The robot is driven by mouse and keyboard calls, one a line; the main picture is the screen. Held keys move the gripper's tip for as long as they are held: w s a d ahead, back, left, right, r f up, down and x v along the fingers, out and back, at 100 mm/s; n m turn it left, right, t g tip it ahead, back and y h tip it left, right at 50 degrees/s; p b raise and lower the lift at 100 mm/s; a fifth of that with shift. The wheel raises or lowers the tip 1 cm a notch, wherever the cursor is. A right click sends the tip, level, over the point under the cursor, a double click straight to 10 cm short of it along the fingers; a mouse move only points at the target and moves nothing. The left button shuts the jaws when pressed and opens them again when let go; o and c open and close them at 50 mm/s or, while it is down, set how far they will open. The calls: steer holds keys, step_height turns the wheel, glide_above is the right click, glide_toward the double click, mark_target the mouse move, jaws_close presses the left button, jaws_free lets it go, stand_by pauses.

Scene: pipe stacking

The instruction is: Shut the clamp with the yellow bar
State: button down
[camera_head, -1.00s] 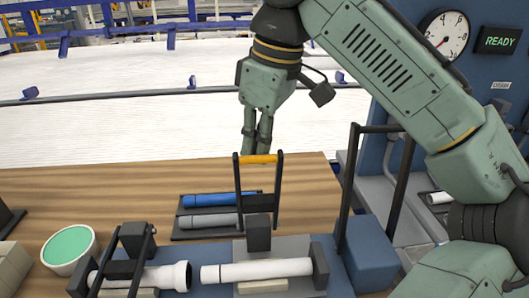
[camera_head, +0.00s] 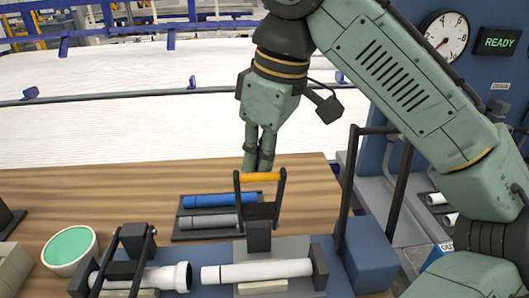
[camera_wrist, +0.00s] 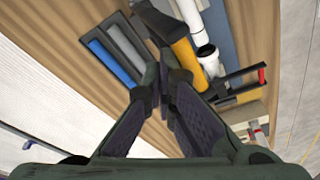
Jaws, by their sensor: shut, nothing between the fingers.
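The clamp's yellow bar (camera_head: 260,177) joins two black side arms that stand up and tilt behind the black block at the centre of the fixture. It also shows in the wrist view (camera_wrist: 187,58). A white pipe (camera_head: 258,272) lies in the fixture below this clamp. My gripper (camera_head: 258,168) is shut and empty, pointing down at the far side of the yellow bar. Its fingertips (camera_wrist: 170,72) are right beside the bar in the wrist view; I cannot tell for sure whether they touch it.
A tray with a blue pipe (camera_head: 219,200) and a grey pipe (camera_head: 209,221) lies behind the fixture. A second black clamp (camera_head: 127,245) stands left, over another white pipe (camera_head: 160,279). A tall black frame (camera_head: 347,190) stands right. A green-filled bowl (camera_head: 69,249) is at left.

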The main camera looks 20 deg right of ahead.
steer(key=shift+s+a+f, duration=0.15)
steer(key=shift+s, duration=0.5)
steer(key=shift+s+a+f, duration=0.1)
steer(key=shift+s, duration=0.5)
steer(key=shift+s+a+f, duration=0.15)
steer(key=shift+s+f, duration=0.05)
steer(key=shift+s, duration=0.4)
steer(key=shift+s+a+f, duration=0.1)
steer(key=shift+s+f, duration=0.1)
steer(key=shift+s, duration=0.35)
steer(key=shift+s+a+f, duration=0.1)
steer(key=shift+s+f, duration=0.2)
steer(key=shift+s, duration=0.25)
steer(key=shift+s+a+f, duration=0.1)
steer(key=shift+s+f, duration=0.2)
steer(key=shift+s, duration=0.25)
steer(key=shift+b, duration=0.3)
